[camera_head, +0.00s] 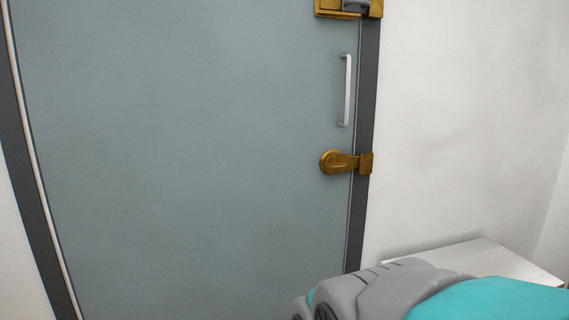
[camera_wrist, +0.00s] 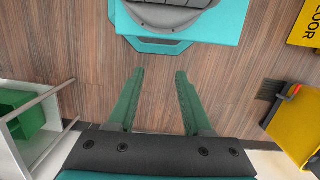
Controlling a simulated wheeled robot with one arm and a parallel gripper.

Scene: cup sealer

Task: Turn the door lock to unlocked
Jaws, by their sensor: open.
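A brass latch-like lock (camera_head: 332,161) with a rounded end sits low on the right edge of a grey-blue door (camera_head: 190,150). Its lever lies roughly level, its right end at a brass catch (camera_head: 366,163) on the dark frame. A second brass fitting (camera_head: 337,13) with a grey part is cut off at the top edge; which of the two is the door lock I cannot tell. My gripper (camera_wrist: 156,75) shows in the wrist view, its two green fingers apart and empty, over the wood floor. No lock shows there. In the head view only my arm shows, at lower right, apart from the door.
A pale handle (camera_head: 347,90) stands upright on the door above the lower brass lock. A white tabletop (camera_head: 490,262) is at lower right. The wrist view shows a white-framed stand (camera_wrist: 40,128) at left, a yellow sign (camera_wrist: 308,28) and a yellow object (camera_wrist: 297,125) at right.

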